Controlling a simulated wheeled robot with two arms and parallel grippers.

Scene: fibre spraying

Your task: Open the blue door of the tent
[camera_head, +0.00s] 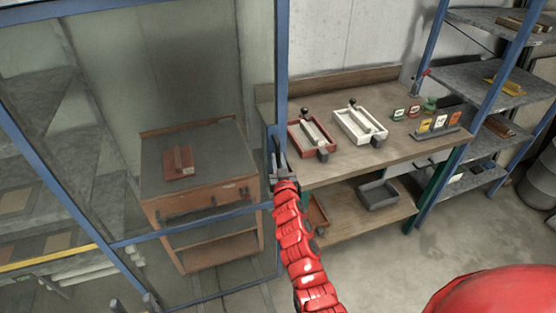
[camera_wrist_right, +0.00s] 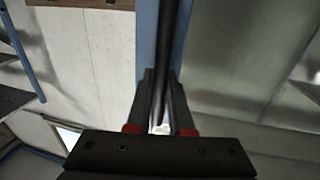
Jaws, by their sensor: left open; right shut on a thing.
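The tent's blue door (camera_head: 283,60) has a blue frame with see-through panels and fills the left half of the head view. That gripper, on the red arm, is shut on the handle. In the right wrist view my right gripper (camera_wrist_right: 160,112) closes around a dark vertical bar (camera_wrist_right: 168,40) beside the blue upright (camera_wrist_right: 146,30). My left gripper (camera_head: 135,303) shows only as two open fingertips at the bottom edge, empty and apart from the door.
A wooden cabinet (camera_head: 200,215) stands behind the panel. Right of the upright, a workbench (camera_head: 400,152) holds a red tray (camera_head: 296,140), a white tray (camera_head: 350,128) and small cards. A shelf rack (camera_head: 490,75) stands further right. Bare floor lies in front.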

